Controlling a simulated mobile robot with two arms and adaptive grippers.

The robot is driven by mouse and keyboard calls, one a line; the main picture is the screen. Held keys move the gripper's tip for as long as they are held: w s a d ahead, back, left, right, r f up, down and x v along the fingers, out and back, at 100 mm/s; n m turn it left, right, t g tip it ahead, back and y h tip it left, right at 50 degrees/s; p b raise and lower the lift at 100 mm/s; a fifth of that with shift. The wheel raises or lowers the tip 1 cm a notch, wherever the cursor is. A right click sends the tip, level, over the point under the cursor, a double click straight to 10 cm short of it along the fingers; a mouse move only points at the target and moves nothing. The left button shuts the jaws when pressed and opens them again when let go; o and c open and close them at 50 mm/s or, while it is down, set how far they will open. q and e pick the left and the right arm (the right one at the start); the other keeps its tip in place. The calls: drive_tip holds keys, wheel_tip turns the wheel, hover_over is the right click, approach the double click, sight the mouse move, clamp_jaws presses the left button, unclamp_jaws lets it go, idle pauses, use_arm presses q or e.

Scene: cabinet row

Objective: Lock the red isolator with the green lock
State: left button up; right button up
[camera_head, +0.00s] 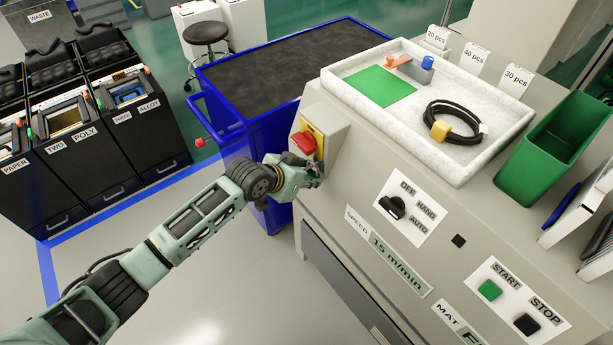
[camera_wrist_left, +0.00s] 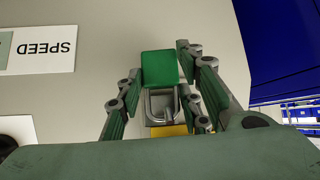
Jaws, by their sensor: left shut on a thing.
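The red isolator (camera_head: 303,142) is a red knob on a yellow plate (camera_head: 317,137), on the left side of the grey machine. My left gripper (camera_head: 312,174) is just below it, close to the machine. In the left wrist view the green lock (camera_wrist_left: 160,68) sits between my left fingers, which are shut on it. Its metal shackle (camera_wrist_left: 150,103) points toward the yellow plate (camera_wrist_left: 168,131). I cannot tell whether the shackle passes through the isolator. The lock is hidden by the gripper in the head view. My right gripper is not in view.
On the machine top stands a white tray (camera_head: 340,92) with a green card (camera_head: 381,86) and a black cable coil (camera_head: 455,122). A green bin (camera_head: 553,150) is at the right. A rotary switch (camera_head: 392,207) is on the front panel. A blue cart (camera_head: 238,135) stands behind my arm.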

use_arm(q)
drive_tip(key=o, duration=1)
drive_tip(key=shift+s+a+r, duration=0.1)
drive_tip(key=v, duration=1.1)
drive_tip(key=shift+s+a+r, duration=0.2)
drive_tip(key=shift+a+r, duration=0.05)
